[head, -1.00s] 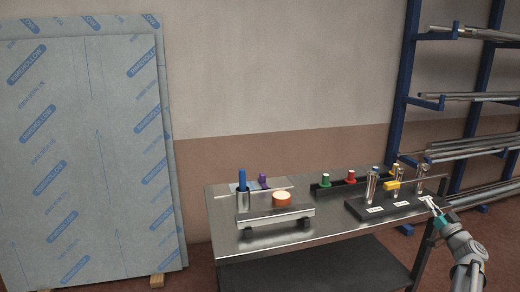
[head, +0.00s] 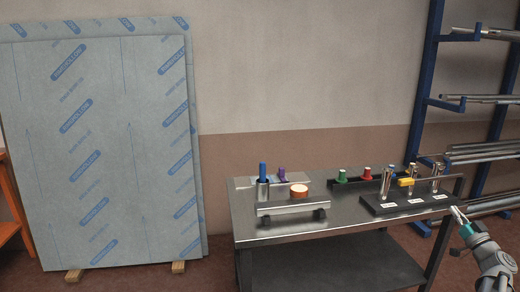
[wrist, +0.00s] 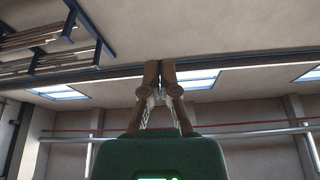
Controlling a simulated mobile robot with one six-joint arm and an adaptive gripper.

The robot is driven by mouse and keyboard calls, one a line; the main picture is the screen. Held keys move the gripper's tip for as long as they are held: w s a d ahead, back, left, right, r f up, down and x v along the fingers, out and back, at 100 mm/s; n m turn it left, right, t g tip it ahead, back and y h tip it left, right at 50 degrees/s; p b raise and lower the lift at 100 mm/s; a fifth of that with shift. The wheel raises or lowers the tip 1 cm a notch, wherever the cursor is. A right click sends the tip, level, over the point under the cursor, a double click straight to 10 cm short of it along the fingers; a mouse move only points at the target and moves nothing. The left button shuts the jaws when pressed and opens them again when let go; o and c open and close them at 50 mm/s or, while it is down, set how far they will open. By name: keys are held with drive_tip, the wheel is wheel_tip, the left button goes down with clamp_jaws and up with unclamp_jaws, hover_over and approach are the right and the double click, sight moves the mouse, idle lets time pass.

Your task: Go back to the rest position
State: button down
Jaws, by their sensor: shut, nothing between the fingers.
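My gripper (head: 457,212) is at the right of the head view, off the right front corner of the metal table (head: 330,226). It holds nothing and touches nothing that I can see. In the wrist view my gripper (wrist: 160,64) points up toward the ceiling, with its two fingers together and no object between them.
On the table stand a black rack (head: 408,204) with metal tubes, a metal block (head: 292,208), a blue-topped cylinder (head: 263,180), an orange-sided disc (head: 299,191) and coloured knobs. Wrapped sheets (head: 100,150) lean on the wall at left. A blue pipe rack (head: 425,90) stands at right.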

drive_tip(key=w+a+f+n+g+y, duration=0.15)
drive_tip(key=a+f+g, duration=0.25)
drive_tip(key=a, duration=0.6)
drive_tip(key=w+a+f+n+g+y, duration=0.1)
drive_tip(key=a+f+g+y, duration=0.25)
drive_tip(key=a, duration=0.65)
drive_tip(key=w+a+f+n+g+y, duration=0.1)
drive_tip(key=w+a+f+g, duration=0.15)
drive_tip(key=a+f, duration=0.45)
drive_tip(key=s+a+f+g+h, duration=0.1)
drive_tip(key=s+a+f+g, duration=0.2)
drive_tip(key=a, duration=0.4)
drive_tip(key=s+a+f+g, duration=0.2)
drive_tip(key=s+a+g, duration=0.15)
drive_tip(key=a, duration=0.35)
drive_tip(key=s+a+f+m+g+h, duration=0.2)
drive_tip(key=s+a+f+g+h, duration=0.1)
drive_tip(key=s+a+h, duration=0.15)
drive_tip(key=s+a+f+m+g+h, duration=0.2)
drive_tip(key=s+a+f+h, duration=0.1)
drive_tip(key=s, duration=0.3)
wheel_tip(320, 180, up, 30)
drive_tip(key=p, duration=2.9)
drive_tip(key=shift+d+f, duration=0.2)
drive_tip(key=shift+d, duration=0.1)
drive_tip(key=shift+w, duration=0.1)
